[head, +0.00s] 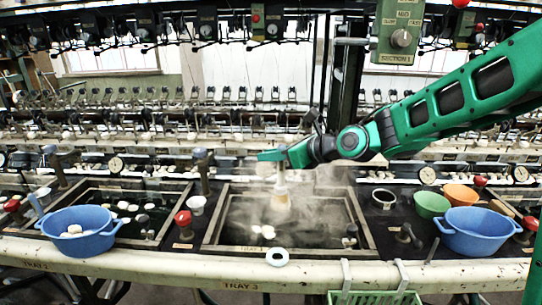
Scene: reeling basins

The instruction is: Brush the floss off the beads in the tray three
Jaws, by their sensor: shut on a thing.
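Tray three is the steaming middle basin (212,238), with "TRAY 3" printed on the rail below it. My gripper (281,170) is above the basin, pointing down, shut on the handle of a pale brush (281,198). The brush hangs upright, its wide bristle end low over the basin; steam hides whether it touches the water. White beads (267,232) lie in the front of the basin, with another small group (349,236) at the right. Floss cannot be made out on them.
A blue bowl (80,240) stands at the left tray, another (473,238) at the right beside green (431,204) and orange (461,194) bowls. A red-knobbed valve (183,220) stands left of the basin. A white ring (277,257) lies on the front rail.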

